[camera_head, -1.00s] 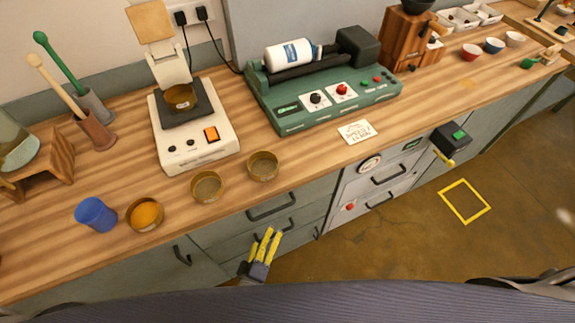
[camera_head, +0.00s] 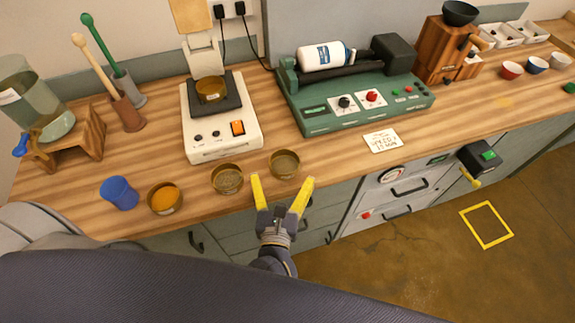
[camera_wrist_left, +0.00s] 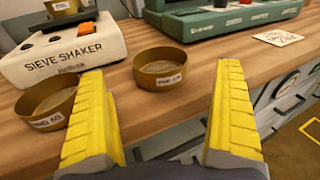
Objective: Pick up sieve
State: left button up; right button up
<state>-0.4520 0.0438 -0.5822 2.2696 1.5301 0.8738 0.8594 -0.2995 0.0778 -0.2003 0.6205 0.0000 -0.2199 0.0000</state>
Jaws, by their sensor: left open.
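Several round brass sieves are in view. One sieve (camera_head: 285,164) stands at the counter's front edge, just beyond my left gripper (camera_head: 283,182), and shows between its fingers in the left wrist view (camera_wrist_left: 160,70). A second sieve (camera_head: 227,179) stands to its left, near the left finger in the wrist view (camera_wrist_left: 48,103). A third sieve (camera_head: 211,88) sits on the white sieve shaker (camera_head: 221,141). A brass dish (camera_head: 164,198) holds orange powder. My left gripper has yellow fingers, is open and empty, and touches no sieve that I can see.
A green roller machine (camera_head: 355,103) with a white bottle (camera_head: 322,56) stands behind, and a white card (camera_head: 382,141) lies right of the sieves. Drawers (camera_head: 400,190) line the counter front.

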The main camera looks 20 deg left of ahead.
aim_at(284, 167)
pick_arm(q)
jog(key=shift+x, duration=3.2)
jog(key=shift+c, duration=0.4)
jog(key=c, duration=1.2)
jog(key=shift+c, duration=0.2)
jog(key=shift+r, duration=0.15)
